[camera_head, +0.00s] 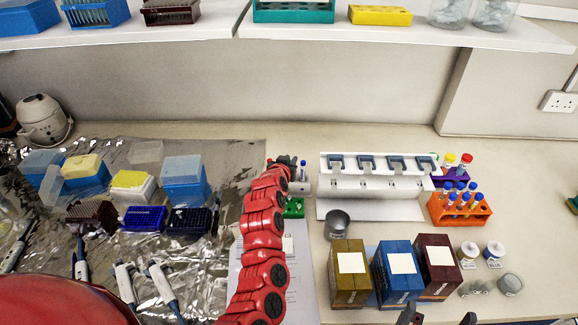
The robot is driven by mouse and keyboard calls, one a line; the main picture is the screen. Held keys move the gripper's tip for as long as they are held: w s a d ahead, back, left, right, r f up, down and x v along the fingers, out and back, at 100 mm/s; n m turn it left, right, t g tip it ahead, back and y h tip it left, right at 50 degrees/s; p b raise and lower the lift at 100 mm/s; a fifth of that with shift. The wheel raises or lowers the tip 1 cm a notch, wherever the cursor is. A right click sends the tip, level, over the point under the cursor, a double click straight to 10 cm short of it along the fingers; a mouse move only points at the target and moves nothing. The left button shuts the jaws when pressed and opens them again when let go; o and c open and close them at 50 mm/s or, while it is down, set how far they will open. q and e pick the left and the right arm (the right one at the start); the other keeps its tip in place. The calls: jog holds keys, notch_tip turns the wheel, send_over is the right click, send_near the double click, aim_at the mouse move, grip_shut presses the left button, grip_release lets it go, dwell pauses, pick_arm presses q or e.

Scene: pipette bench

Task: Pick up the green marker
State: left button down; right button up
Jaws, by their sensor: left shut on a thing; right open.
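My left gripper (286,162) is at the end of the red arm, at the back of the bench and close beside a small white holder (300,188). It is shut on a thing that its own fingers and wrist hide. A blue-capped marker or pen (303,166) stands upright in the holder, just right of the gripper. I cannot make out a green marker. A small green rack (294,208) sits just in front of the holder. My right gripper (437,319) is open and empty at the bottom edge, in front of the boxes.
A white pipette stand (368,185) is right of the holder, with a metal beaker (338,224) before it. Three boxes, brown (347,290), blue (385,285) and maroon (430,285), stand in front. An orange tube rack (457,215) is at right. Foil with pipettes and tip boxes covers the left.

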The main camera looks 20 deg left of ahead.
pick_arm(q)
notch_tip(320, 180, up, 10)
jog(key=b, duration=0.3)
